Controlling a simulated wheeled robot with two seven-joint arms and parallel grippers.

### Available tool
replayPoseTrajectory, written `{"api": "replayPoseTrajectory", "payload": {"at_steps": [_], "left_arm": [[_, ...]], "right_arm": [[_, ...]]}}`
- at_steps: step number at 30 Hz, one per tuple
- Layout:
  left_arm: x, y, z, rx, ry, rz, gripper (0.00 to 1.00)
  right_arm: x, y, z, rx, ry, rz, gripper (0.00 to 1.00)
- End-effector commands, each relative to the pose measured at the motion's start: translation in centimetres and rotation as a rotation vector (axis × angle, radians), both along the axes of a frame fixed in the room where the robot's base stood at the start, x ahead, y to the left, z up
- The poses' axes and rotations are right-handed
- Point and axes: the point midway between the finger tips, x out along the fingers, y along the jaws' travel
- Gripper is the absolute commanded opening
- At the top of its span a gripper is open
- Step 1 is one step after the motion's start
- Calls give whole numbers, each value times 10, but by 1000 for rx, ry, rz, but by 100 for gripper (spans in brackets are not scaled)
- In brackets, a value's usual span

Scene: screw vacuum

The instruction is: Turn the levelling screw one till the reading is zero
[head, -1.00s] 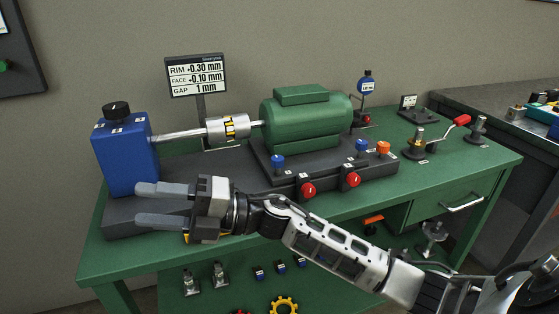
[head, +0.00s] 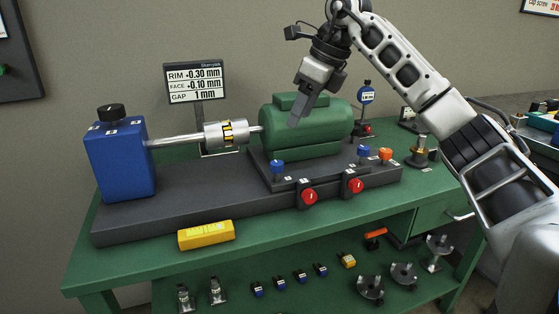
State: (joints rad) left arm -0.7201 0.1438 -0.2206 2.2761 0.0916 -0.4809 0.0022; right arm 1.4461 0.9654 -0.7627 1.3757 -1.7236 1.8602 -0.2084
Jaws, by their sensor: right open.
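The readout (head: 196,83) stands behind the shaft coupling (head: 226,133) and shows a rim value of about 0.30 mm, a face value of about 0.10 mm and a gap of 1 mm; the signs are hard to read. The green motor (head: 307,130) sits on a dark base with two blue knobs (head: 277,166) (head: 363,151), an orange knob (head: 385,154) and two red knobs (head: 309,196) (head: 356,185). Their labels are too small to tell which is screw one. My right gripper (head: 299,113) is open and empty, pointing down at the motor's top. My left gripper is out of view.
A blue block (head: 120,160) with a black knob stands at the bench's left. A yellow block (head: 206,235) lies at the front edge. A dial gauge (head: 366,96) stands behind the motor. Small parts (head: 301,276) lie on the lower shelf. The front right of the bench is clear.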

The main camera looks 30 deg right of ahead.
Motion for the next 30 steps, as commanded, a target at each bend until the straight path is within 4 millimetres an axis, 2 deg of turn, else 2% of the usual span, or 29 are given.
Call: {"api": "replayPoseTrajectory", "payload": {"at_steps": [1,6,15,21,30], "left_arm": [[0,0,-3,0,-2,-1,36],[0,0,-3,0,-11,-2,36],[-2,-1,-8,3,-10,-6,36],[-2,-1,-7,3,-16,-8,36],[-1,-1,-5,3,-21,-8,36]], "right_arm": [[4,3,-14,-1,4,2,50],[16,11,-49,1,4,2,50],[34,23,-100,3,2,3,50],[40,26,-115,4,0,3,50],[41,27,-117,3,-2,3,50]]}}
